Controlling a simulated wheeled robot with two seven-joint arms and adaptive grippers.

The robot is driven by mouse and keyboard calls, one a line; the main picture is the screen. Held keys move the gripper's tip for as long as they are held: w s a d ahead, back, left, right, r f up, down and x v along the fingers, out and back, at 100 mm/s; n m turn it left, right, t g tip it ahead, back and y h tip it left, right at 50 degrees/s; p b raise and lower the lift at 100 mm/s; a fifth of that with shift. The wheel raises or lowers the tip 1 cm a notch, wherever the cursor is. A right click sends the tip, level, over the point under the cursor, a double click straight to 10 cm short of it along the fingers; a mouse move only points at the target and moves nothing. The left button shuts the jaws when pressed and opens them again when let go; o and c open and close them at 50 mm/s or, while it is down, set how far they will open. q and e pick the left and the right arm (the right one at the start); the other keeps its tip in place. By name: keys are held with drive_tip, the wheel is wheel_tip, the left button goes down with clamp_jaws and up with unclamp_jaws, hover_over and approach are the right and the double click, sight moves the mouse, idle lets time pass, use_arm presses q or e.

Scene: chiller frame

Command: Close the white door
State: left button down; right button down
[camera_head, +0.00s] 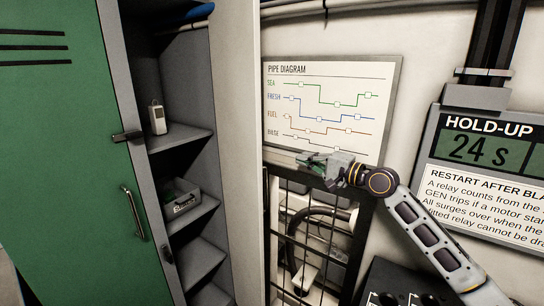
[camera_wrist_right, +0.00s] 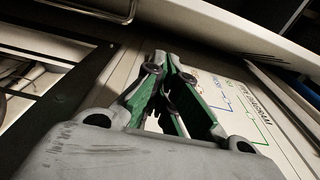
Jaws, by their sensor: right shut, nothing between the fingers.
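The white door (camera_head: 236,150) appears to be the tall pale panel standing open at the right side of the shelved locker. In the right wrist view, a pale panel (camera_wrist_right: 230,30) that looks like this door spans the top, with a metal bar handle (camera_wrist_right: 100,10) at the upper left. My right gripper (camera_head: 303,161) is to the right of the door, in front of the pipe diagram's lower edge, pointing left. Its green-padded fingers (camera_wrist_right: 165,58) are shut and empty, apart from the door. My left gripper is not in view.
A green door (camera_head: 75,150) with a handle stands at left. Locker shelves hold a small pale device (camera_head: 157,118) and a grey bin (camera_head: 182,200). The pipe diagram board (camera_head: 330,100) and a black grid (camera_head: 310,235) lie behind my right arm. A hold-up sign (camera_head: 485,170) is at right.

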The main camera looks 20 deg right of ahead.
drive_tip(key=shift+w+a, duration=0.1)
drive_tip(key=shift+w, duration=0.05)
